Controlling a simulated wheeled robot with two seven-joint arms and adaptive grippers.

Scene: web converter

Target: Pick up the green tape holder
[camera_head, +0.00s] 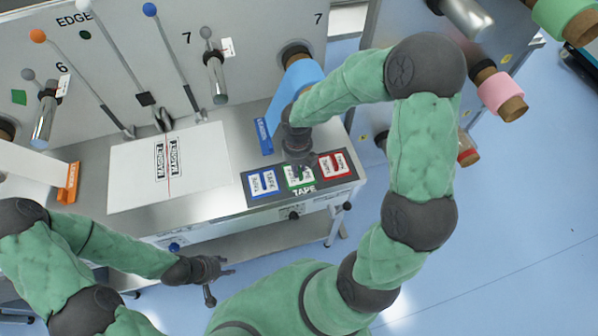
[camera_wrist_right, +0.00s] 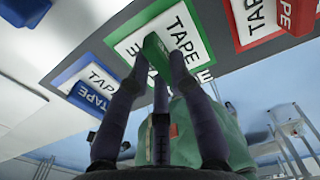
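The green tape holder (camera_wrist_right: 156,52) is a small green block at the green-framed TAPE label (camera_wrist_right: 190,32) in the right wrist view. My right gripper (camera_wrist_right: 157,62) has its dark fingers closed in around it, with fingertips against its sides. I cannot tell whether the holder is clear of the panel. In the head view my right gripper (camera_head: 299,168) points down over the middle of the dark TAPE panel (camera_head: 318,184) and hides most of the holder. My left gripper (camera_head: 218,276) is empty with fingers spread, in front of the table's left part.
A blue holder (camera_wrist_right: 92,98) and a red holder (camera_wrist_right: 297,16) sit on either side. A white sheet (camera_head: 140,165) lies on the metal table. A blue web (camera_head: 300,76) comes down from a roller behind my right gripper. Levers stand along the back panel.

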